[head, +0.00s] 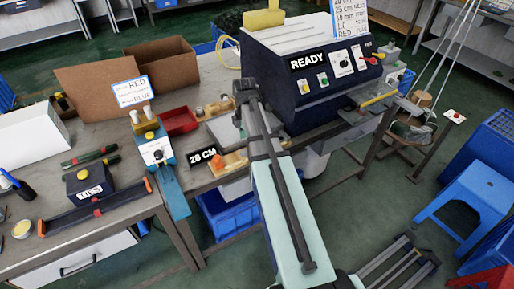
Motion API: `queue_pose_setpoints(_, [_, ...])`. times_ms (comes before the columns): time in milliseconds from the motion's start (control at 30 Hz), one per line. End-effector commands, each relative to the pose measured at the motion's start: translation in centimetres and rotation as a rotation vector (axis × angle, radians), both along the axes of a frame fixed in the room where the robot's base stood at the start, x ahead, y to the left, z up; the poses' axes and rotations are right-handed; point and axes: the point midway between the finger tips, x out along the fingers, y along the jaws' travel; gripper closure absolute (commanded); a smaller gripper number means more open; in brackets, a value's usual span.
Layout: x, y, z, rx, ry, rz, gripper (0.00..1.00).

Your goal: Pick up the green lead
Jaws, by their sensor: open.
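I cannot pick out the green lead with certainty. Two thin dark rods with greenish and red parts (90,156) lie on the left bench, behind the black box with the yellow button. My arm reaches up from the bottom middle, and my gripper (247,90) is at its far dark end, in front of the dark blue READY machine (315,75). It is open and small in view, with its fingertips hard to make out. I see nothing held in it. The arm hides part of the bench and machine front.
The left bench (120,200) carries a black box with a yellow button (90,180), a cardboard box (120,75), a red tray (178,121) and a blue-based press (157,150). A blue stool (465,180) and a hanging pan (412,130) stand right. Floor is clear between them.

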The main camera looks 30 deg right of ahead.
Motion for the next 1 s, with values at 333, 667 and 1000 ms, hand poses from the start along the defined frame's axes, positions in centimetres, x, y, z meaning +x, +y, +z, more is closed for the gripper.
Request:
queue_pose_setpoints(333, [-0.3, -0.2, -2.6, 0.001, 0.003, 0.0, 0.5])
queue_pose_setpoints(667, [-0.2, -0.2, -5.3, 0.0, 0.001, 0.0, 0.5])
queue_pose_setpoints(1000, [-0.2, -0.2, -5.3, 0.0, 0.001, 0.0, 0.96])
